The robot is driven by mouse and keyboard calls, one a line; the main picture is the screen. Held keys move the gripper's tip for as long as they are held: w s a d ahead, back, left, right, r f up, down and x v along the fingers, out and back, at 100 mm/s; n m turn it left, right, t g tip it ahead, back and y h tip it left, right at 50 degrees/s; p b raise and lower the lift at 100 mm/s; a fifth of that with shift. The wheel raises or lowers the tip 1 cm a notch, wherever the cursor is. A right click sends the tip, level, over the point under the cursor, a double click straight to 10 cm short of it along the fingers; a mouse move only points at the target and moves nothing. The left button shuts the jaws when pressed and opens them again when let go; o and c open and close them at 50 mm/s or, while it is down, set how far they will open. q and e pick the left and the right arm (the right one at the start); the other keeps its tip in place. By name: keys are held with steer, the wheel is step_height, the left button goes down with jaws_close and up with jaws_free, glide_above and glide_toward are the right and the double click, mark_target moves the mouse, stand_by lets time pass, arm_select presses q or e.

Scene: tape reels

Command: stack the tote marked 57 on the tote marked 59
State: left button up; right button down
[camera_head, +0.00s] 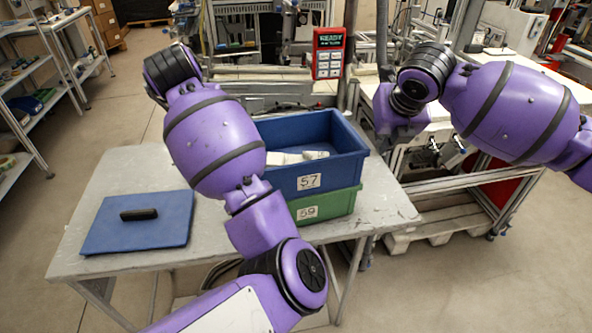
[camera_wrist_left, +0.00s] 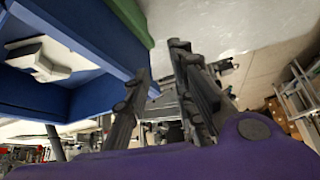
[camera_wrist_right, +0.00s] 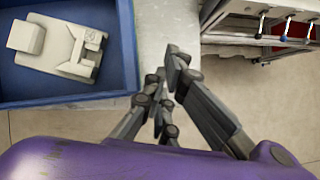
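The blue tote marked 57 (camera_head: 335,172) sits on the green tote marked 59 (camera_head: 335,205), on the grey table. They look roughly aligned, but my left arm hides their left side. Pale blocky parts (camera_head: 297,157) lie in the blue tote; some also show in the right wrist view (camera_wrist_right: 62,45). My left gripper (camera_wrist_left: 160,60) is open beside the blue tote's rim (camera_wrist_left: 105,52), with nothing visible between its fingers; in the head view my arm hides it. My right gripper (camera_wrist_right: 169,65) is slightly open and empty, to the right of the blue tote's wall (camera_wrist_right: 125,45).
A blue lid-like panel with a black handle (camera_head: 138,214) lies on the table's left part (camera_head: 120,180). A red keypad box (camera_head: 328,54) stands behind the totes. A metal frame with a wooden pallet (camera_head: 435,228) stands right of the table. Shelves (camera_head: 45,85) line the left.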

steer(key=c, duration=1.9)
jaws_free()
steer(key=shift+d, duration=0.1)
arm_select(q)
steer(key=v, duration=0.8)
arm_select(e)
steer(key=v, duration=1.2)
